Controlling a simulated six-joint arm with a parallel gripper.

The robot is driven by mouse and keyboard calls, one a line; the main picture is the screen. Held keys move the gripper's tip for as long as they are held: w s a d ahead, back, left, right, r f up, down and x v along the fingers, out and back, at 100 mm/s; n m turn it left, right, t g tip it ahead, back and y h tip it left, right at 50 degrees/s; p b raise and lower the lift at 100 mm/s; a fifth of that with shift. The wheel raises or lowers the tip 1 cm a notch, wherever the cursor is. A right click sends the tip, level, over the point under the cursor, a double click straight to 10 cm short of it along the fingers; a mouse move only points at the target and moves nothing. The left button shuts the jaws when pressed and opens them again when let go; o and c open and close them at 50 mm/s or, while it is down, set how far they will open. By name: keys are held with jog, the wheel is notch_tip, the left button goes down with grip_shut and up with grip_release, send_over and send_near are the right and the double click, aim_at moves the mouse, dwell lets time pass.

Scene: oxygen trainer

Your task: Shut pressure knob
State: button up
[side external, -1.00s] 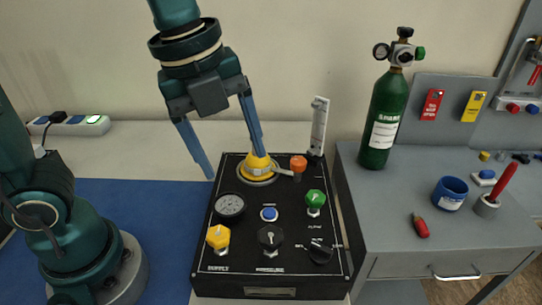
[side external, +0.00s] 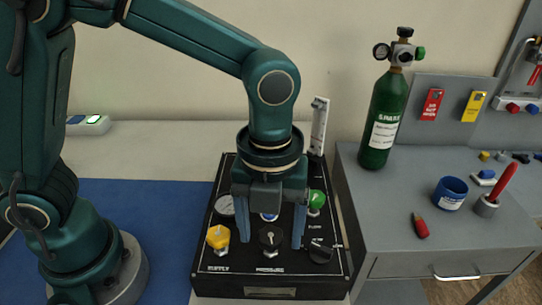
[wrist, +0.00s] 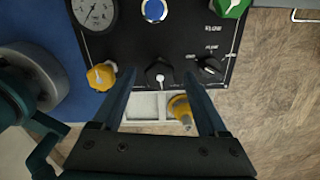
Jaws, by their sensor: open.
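The pressure knob (side external: 270,238) is black with a white mark and sits at the front middle of the black panel (side external: 335,268). The wrist view also shows it (wrist: 159,75). My gripper (side external: 270,241) points down over the panel, its two blue fingers spread. In the side view one finger is left of the pressure knob and one right. In the wrist view the knob appears between the fingertips (wrist: 160,84), nothing gripped. I cannot tell how far the tips are above the panel.
The yellow supply knob (side external: 217,237) is close left of the fingers. The black selector (side external: 320,252) and green flow knob (side external: 317,202) are close right. A gauge (wrist: 95,12) and blue button (wrist: 153,10) lie behind. A grey bench with a green cylinder (side external: 384,115) stands right.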

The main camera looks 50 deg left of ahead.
grip_shut()
